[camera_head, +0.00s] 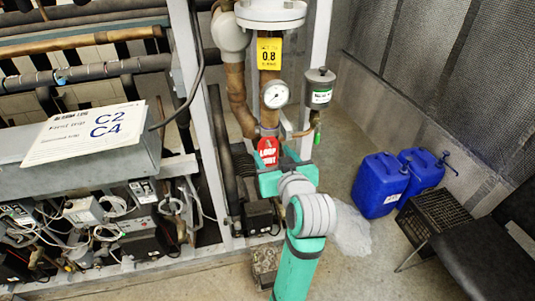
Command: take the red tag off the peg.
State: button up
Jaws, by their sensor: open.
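The red tag (268,152) with white lettering hangs on the vertical pipe, below the round white gauge. The peg it hangs on is not clearly visible. My gripper (272,168) is open at the lower part of the tag, with its teal fingers around or just in front of it. I cannot tell whether the fingers touch the tag. The tag's lower end is partly hidden by my gripper.
A pressure gauge (275,94) and a yellow 0.8 label (269,54) sit above the tag. A grey canister (319,88) stands right of the gauge. A steel frame post (207,120) is to the left. Blue jugs (380,186) and a black crate (433,215) stand on the floor to the right.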

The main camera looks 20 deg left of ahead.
aim_at(268, 152)
jog(key=shift+x, duration=2.7)
jog(key=shift+w+d, duration=0.1)
jog(key=shift+d, duration=0.05)
jog(key=shift+c, duration=0.3)
jog(key=c, duration=0.7)
